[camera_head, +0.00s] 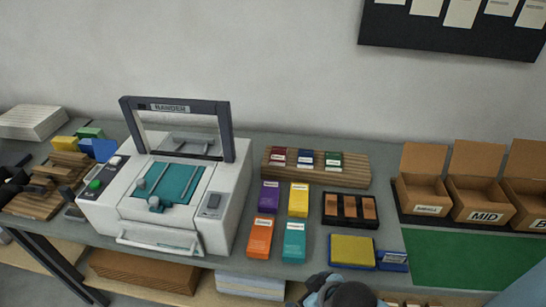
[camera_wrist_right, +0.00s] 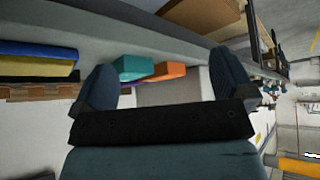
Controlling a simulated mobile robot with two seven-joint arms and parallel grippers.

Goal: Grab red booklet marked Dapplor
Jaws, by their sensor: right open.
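A small dark red booklet (camera_head: 277,155) stands at the left end of a row on a slatted wooden rack (camera_head: 347,176), at the back of the table. A blue booklet (camera_head: 305,158) and a green booklet (camera_head: 333,161) stand beside it. Their white labels are too small to read. My right arm shows at the bottom edge of the head view, well in front of the rack. In the right wrist view my right gripper (camera_wrist_right: 163,82) is open, its two dark fingers wide apart with nothing held. The red booklet cannot be made out there. My left gripper is not seen.
Purple (camera_head: 268,196), yellow (camera_head: 298,199), orange (camera_head: 260,237) and teal (camera_head: 294,241) boxes lie before the rack. A black tray (camera_head: 326,221) and yellow pad (camera_head: 352,251) are right of them. A white press (camera_head: 130,205) stands left; cardboard bins (camera_head: 423,188) and green mat (camera_head: 460,258) right.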

